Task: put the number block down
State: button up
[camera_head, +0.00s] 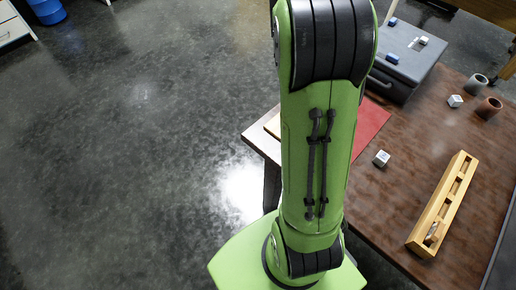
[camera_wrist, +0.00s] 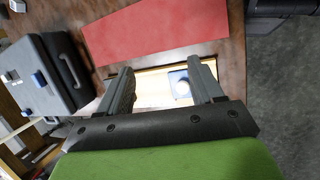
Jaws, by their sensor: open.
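In the wrist view my gripper (camera_wrist: 162,85) is open, its two dark fingers spread over a pale board with a wooden rim (camera_wrist: 150,74). A block with blue and white faces (camera_wrist: 181,84) is between the fingers, nearer the right one. It appears to rest on the board; I cannot tell whether a finger touches it, and no number is readable. In the head view my arm hides the gripper and this block. Part of the pale board (camera_head: 273,125) shows left of the arm. Small white blocks with marks (camera_head: 381,158) stand on the brown table (camera_head: 400,205).
A red mat (camera_head: 370,128) lies beside the board. A grey case (camera_head: 408,68) carries small blue and white blocks. A slotted wooden holder (camera_head: 443,205) and two cups, one grey (camera_head: 476,84) and one brown (camera_head: 489,107), stand at the right. Table around the nearer white block is clear.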

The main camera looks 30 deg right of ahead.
jog(key=a+r+t, duration=0.4)
jog(key=a+r, duration=0.1)
jog(key=a, duration=0.6)
jog(key=s+a+t+y, duration=0.1)
jog(key=s+a+t, duration=0.1)
jog(key=s+a, duration=0.2)
jog(key=s+a+r+m+t+y, duration=0.1)
jog(key=s+a, duration=0.3)
jog(key=a, duration=0.7)
jog(key=shift+t+y, duration=0.7)
jog(key=shift+r, duration=0.2)
